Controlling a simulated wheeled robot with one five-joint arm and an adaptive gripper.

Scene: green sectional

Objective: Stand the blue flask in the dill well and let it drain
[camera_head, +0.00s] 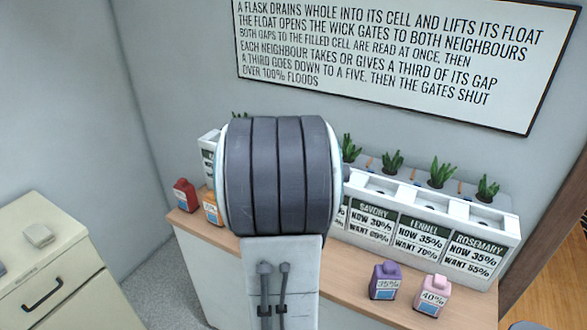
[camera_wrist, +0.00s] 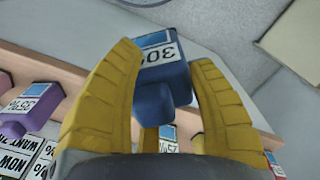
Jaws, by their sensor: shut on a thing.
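My gripper (camera_wrist: 163,58) is shut on the blue flask (camera_wrist: 163,80), with a yellow finger on each side of it in the wrist view. The flask's label reads 30% and appears upside down there. In the head view my arm hides the gripper and the blue flask. The white planter (camera_head: 508,240) stands on the wooden counter, with square wells along its top and plants behind. Its readable cards are Savory, now 30%, a partly unclear Fennel, now 35%, want 70%, and Rosemary, now 35%, want 55%. No dill card is visible; my arm hides the planter's left-middle part.
A purple flask (camera_head: 385,282) marked 35% and a pink flask (camera_head: 432,296) marked 40% stand on the counter (camera_head: 345,290) in front of the planter. A red flask (camera_head: 185,196) and an orange flask (camera_head: 211,209) stand at its left end. A cream cabinet (camera_head: 55,270) is at left.

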